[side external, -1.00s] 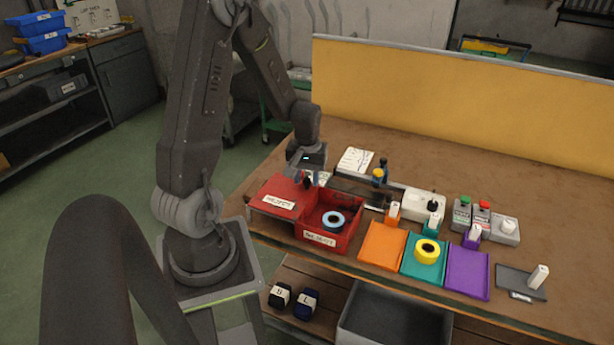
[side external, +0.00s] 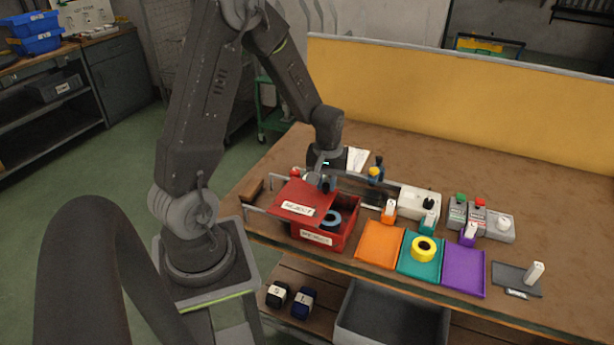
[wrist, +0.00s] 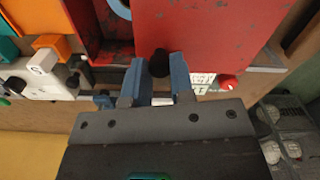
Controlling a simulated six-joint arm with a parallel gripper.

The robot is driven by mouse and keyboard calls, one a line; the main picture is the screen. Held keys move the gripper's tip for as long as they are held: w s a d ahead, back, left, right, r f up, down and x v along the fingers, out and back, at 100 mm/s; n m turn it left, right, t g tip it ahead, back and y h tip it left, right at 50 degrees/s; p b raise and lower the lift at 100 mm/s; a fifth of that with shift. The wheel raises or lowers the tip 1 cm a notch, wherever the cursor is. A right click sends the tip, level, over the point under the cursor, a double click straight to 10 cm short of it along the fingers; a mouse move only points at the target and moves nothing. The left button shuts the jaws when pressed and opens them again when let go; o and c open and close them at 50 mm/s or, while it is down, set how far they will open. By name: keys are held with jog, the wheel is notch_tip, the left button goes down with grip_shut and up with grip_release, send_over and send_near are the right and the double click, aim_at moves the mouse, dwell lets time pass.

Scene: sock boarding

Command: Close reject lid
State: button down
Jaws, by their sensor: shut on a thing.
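The red reject lid (side external: 306,200) with its white label is over the left part of the red reject box (side external: 345,236) in the side view. The right part of the box is uncovered, and a blue ring (side external: 332,219) shows inside. My gripper (side external: 322,184) is at the lid's back edge. In the wrist view my gripper (wrist: 160,76) has its blue fingers shut on the lid's dark knob (wrist: 158,62). The scraped red lid (wrist: 205,35) fills the upper middle, and part of the blue ring (wrist: 121,8) shows beside it.
Orange (side external: 380,244), teal (side external: 408,262) and purple (side external: 464,271) trays stand right of the box; the teal one holds a yellow ring (side external: 424,249). A white device (side external: 419,202) and button boxes (side external: 468,213) stand behind them. Rails (side external: 255,208) lie left of the lid.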

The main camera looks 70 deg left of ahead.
jog(key=w+d, duration=0.4)
jog(key=w, duration=0.1)
jog(key=shift+d, duration=0.4)
jog(key=c, duration=1)
grip_release()
jog(key=shift+r, duration=0.1)
notch_tip(320, 180, up, 14)
jog(key=shift+f, duration=0.15)
